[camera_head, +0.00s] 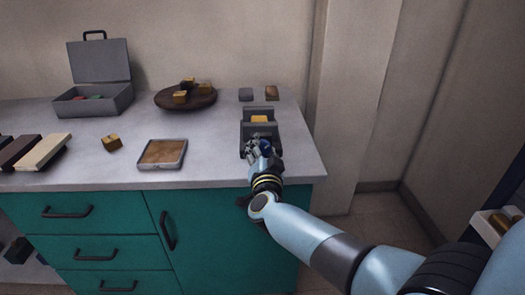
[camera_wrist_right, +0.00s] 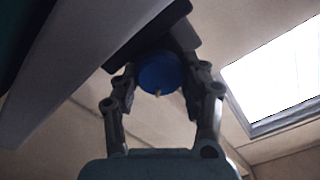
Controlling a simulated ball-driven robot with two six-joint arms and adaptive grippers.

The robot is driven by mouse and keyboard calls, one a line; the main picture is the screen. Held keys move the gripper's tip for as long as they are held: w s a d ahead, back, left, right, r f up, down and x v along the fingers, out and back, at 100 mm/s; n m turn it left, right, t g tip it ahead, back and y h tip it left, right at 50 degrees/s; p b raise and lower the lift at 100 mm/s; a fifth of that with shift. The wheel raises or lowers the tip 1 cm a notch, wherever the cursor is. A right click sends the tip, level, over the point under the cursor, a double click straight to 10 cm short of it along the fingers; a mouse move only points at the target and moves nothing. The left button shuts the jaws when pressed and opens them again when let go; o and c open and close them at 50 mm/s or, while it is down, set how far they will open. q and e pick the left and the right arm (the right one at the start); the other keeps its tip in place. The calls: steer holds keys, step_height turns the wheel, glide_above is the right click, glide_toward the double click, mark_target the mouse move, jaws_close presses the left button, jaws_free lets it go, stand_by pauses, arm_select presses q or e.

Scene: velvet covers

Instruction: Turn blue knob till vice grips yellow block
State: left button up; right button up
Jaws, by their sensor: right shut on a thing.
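The grey vice (camera_head: 259,115) stands near the right end of the counter, with the yellow block (camera_head: 259,119) between its jaws. From here I cannot tell whether the jaws touch the block. The blue knob (camera_head: 266,146) is at the front of the vice, partly hidden by my right gripper (camera_head: 262,147). In the right wrist view the blue knob (camera_wrist_right: 158,73) sits between the two fingers of my right gripper (camera_wrist_right: 160,85), which is shut on it. My left gripper is not in view.
An open grey toolbox (camera_head: 92,100), a brown round dish (camera_head: 186,99) with several blocks, a shallow tray (camera_head: 163,153) and a loose small block (camera_head: 111,142) stand on the counter (camera_head: 220,165). Two small blocks lie behind the vice. The counter ends just right of the vice.

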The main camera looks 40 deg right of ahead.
steer(key=m, duration=0.3)
steer(key=shift+f+m+b, duration=0.15)
steer(key=shift+m+b, duration=0.25)
steer(key=shift+s+m+b, duration=0.1)
steer(key=shift+m+b, duration=0.4)
steer(key=shift+m, duration=1.5)
steer(key=o, duration=1)
steer(key=shift+o, duration=1)
